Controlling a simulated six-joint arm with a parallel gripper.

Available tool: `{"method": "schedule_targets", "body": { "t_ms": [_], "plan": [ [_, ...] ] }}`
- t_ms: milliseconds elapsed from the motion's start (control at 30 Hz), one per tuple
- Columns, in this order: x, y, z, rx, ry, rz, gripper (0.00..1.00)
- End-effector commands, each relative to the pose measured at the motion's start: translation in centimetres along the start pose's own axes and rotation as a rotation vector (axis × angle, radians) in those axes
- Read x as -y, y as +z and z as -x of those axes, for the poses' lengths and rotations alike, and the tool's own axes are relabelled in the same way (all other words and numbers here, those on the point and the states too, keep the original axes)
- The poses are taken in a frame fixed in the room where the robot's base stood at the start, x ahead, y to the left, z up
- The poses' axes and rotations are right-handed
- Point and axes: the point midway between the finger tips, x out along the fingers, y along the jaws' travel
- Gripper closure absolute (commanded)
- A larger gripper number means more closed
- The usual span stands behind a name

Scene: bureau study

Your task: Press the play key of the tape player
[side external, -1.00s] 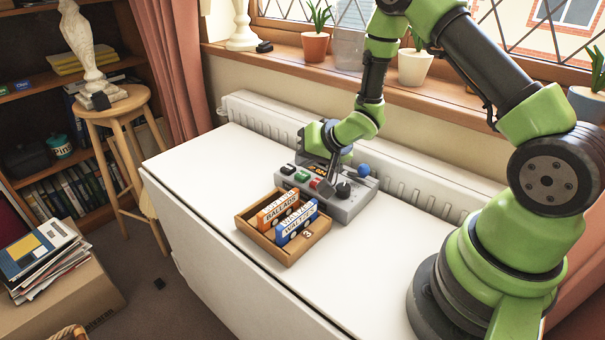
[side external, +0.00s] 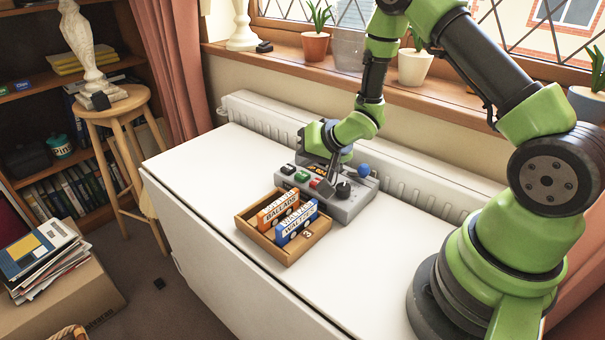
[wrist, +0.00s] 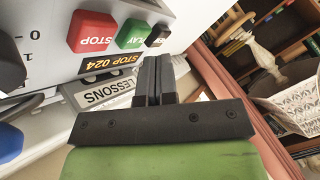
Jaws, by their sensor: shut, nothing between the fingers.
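The grey tape player (side external: 352,209) stands on the white table, with a row of black, green and red keys. In the wrist view, the green key (wrist: 130,36) is marked PLAY and the red key (wrist: 92,31) STOP. The display (wrist: 107,65) reads STOP 024. A cassette (wrist: 106,92) labelled LESSONS shows beside it, partly hidden by my fingers. My gripper (side external: 327,187) is over the player, fingers pointing down, near the red key in the side view. It is shut and empty; in the wrist view the fingertips (wrist: 157,60) show below the green and black keys. Contact cannot be told.
A wooden crate (side external: 266,245) with orange and blue cassettes stands in front of the player. A dark knob (side external: 343,190) and a blue knob (side external: 363,169) rise from the player. A radiator (side external: 262,112) runs behind. The table (side external: 205,165) is clear to the left.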

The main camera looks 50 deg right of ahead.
Motion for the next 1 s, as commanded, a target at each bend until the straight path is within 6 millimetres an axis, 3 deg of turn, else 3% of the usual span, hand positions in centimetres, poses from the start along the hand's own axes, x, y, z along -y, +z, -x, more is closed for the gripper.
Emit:
{"method": "schedule_targets", "body": {
  "t_ms": [1000],
  "plan": [
    [-0.43, 0.46, -0.6, 0.001, 0.0, -0.001, 1.0]
  ]
}}
